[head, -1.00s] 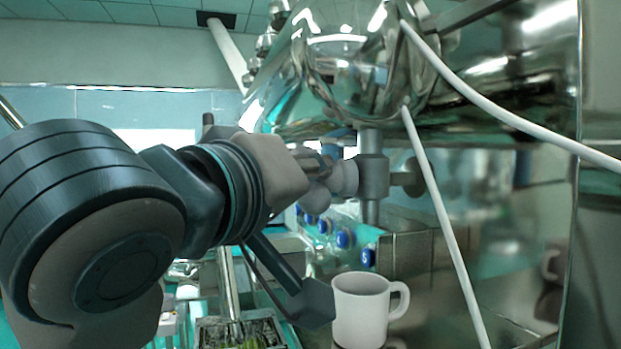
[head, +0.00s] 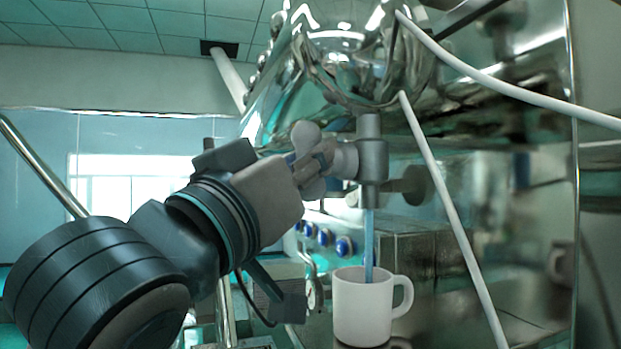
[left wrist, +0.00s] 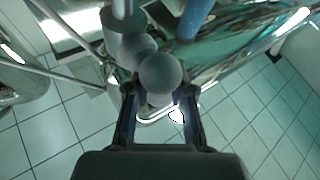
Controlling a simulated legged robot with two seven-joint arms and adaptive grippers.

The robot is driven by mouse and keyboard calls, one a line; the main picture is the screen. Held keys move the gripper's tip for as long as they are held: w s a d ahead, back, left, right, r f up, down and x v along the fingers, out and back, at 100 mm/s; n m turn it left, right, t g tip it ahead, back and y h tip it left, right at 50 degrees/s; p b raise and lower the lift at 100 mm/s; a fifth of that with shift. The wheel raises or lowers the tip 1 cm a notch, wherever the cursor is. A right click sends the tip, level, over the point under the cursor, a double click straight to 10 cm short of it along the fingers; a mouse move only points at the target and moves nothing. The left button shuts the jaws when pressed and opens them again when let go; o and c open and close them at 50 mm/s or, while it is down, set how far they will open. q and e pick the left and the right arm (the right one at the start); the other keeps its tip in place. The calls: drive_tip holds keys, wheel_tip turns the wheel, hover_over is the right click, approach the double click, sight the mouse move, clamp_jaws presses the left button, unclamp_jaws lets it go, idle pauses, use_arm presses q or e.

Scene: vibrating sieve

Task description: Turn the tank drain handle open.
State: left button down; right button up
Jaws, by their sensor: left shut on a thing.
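The tank (head: 350,50) is shiny metal and hangs over a grey drain valve (head: 372,150). The drain handle (head: 308,138) is a grey piece with rounded lobes on the left of the valve. My left gripper (head: 312,165) is shut on the handle. In the left wrist view the handle's round lobe (left wrist: 161,72) sits between the two fingers (left wrist: 160,115). A thin blue stream (head: 369,245) runs from the valve down into a white mug (head: 362,308) below. The fingertips are partly hidden by the handle. My right gripper is not in view.
Two white hoses (head: 445,215) hang in front of the tank on the right. Several blue knobs (head: 324,237) line a panel behind the mug. A metal box (head: 415,258) stands behind the mug. The floor shows tiles in the left wrist view.

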use_arm(q)
drive_tip(key=shift+w+d+f+m+h+b, duration=0.1)
drive_tip(key=shift+m+h+b, duration=0.1)
drive_tip(key=shift+m+h, duration=0.45)
drive_tip(key=shift+f+m+h+b, duration=0.1)
drive_tip(key=shift+m+h+b, duration=0.05)
drive_tip(key=shift+m+h, duration=0.5)
drive_tip(key=shift+r+m, duration=0.1)
drive_tip(key=shift+m, duration=0.3)
drive_tip(key=c, duration=1)
unclamp_jaws()
drive_tip(key=shift+r, duration=0.1)
drive_tip(key=v, duration=1.2)
drive_tip(key=shift+w, duration=0.15)
